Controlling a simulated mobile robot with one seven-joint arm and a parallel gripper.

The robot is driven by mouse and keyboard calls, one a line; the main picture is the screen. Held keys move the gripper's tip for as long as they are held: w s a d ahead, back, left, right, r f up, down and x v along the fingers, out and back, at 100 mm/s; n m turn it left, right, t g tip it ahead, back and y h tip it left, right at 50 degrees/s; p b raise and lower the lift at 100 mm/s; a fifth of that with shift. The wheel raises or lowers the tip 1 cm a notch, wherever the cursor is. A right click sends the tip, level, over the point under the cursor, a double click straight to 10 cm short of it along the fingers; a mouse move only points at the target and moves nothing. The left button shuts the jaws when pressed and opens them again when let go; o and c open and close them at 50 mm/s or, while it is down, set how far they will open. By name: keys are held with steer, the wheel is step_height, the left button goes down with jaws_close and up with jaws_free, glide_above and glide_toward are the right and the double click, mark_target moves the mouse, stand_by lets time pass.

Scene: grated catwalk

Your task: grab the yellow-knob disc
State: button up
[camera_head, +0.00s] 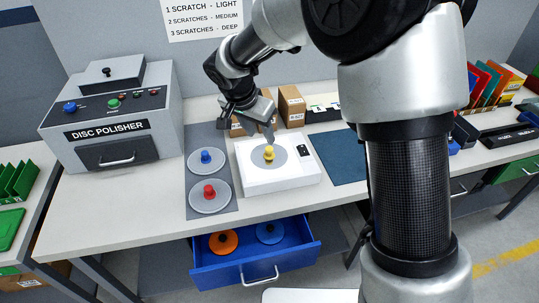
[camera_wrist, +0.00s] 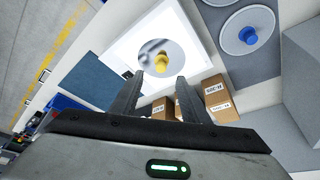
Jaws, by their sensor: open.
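The yellow-knob disc (camera_head: 269,154) is a grey disc lying on a white square device on the bench, its knob pointing up. It also shows in the wrist view (camera_wrist: 160,61), just beyond the fingertips. My gripper (camera_head: 262,130) is above and behind the knob, apart from it. In the wrist view my gripper (camera_wrist: 157,83) is open, with two dark fingers and nothing between them. The white device (camera_head: 292,183) has a small dark panel at its right.
A grey mat (camera_head: 196,139) holds a blue-knob disc (camera_head: 206,161) and a red-knob disc (camera_head: 209,196). Small cardboard boxes (camera_head: 292,106) stand behind the device. The disc polisher (camera_head: 112,118) is at left. An open blue drawer (camera_head: 256,264) below holds orange and blue discs. A dark blue mat (camera_head: 338,157) is clear.

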mark_target(269, 148)
steer(key=x, duration=0.5)
steer(key=shift+w+d+f+p, duration=0.2)
steer(key=shift+w+f, duration=0.3)
steer(key=shift+f, duration=0.25)
steer(key=shift+w+d+f+p, duration=0.2)
steer(key=shift+w+f, duration=0.3)
steer(key=shift+f, duration=0.25)
steer(key=shift+w+d+f+p, duration=0.1)
steer(key=shift+w+d+f, duration=0.1)
steer(key=shift+w+f, duration=0.45)
steer(key=shift+s, duration=0.15)
steer(key=shift+c, duration=0.5)
jaws_close()
